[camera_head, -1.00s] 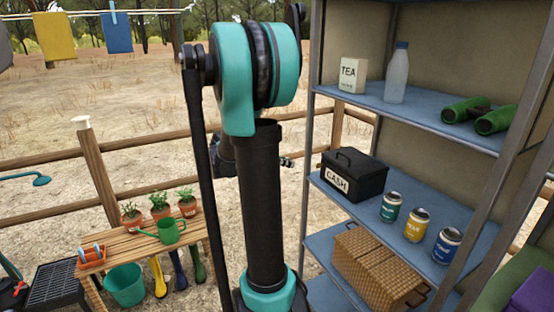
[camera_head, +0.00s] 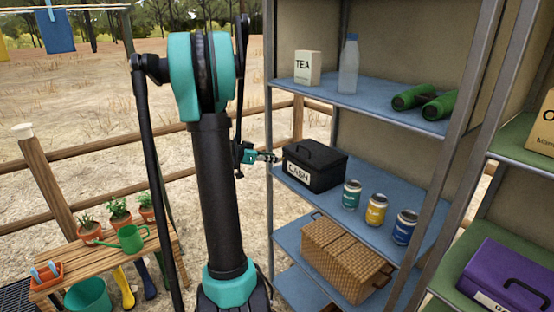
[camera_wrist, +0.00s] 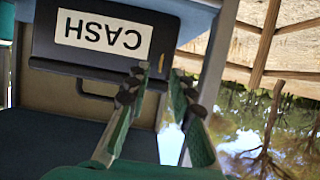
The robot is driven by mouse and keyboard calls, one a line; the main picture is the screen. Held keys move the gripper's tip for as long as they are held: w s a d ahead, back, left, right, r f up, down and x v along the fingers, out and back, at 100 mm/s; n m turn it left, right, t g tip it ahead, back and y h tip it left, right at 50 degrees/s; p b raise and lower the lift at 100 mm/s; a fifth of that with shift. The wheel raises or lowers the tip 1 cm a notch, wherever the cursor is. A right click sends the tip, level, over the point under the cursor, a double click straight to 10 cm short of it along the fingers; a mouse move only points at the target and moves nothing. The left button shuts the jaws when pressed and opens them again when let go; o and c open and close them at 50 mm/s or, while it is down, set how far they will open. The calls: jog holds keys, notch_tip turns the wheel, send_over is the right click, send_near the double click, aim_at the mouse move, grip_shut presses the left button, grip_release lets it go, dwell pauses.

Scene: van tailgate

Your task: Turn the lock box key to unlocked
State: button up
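The black cash box (camera_head: 314,168) with a white CASH label and a top handle stands on the middle blue shelf. In the wrist view the box (camera_wrist: 60,58) appears upside down at the upper left. A small brass-coloured piece (camera_wrist: 161,62), seemingly the key, shows at its right part; which way it is turned is unclear. My gripper (camera_head: 270,158) is at the left end of the box in the head view. In the wrist view my gripper (camera_wrist: 161,74) is open, its two fingertips on either side of the brass piece with visible gaps.
Three tins (camera_head: 376,210) stand right of the box, with a wicker basket (camera_head: 345,250) on the shelf below. A tea box (camera_head: 308,68) and bottle (camera_head: 349,65) are above. A grey shelf post (camera_head: 270,190) stands close to my gripper. A purple case (camera_head: 505,283) sits at right.

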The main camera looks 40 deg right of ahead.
jog(key=shift+x, duration=1.5)
grip_shut()
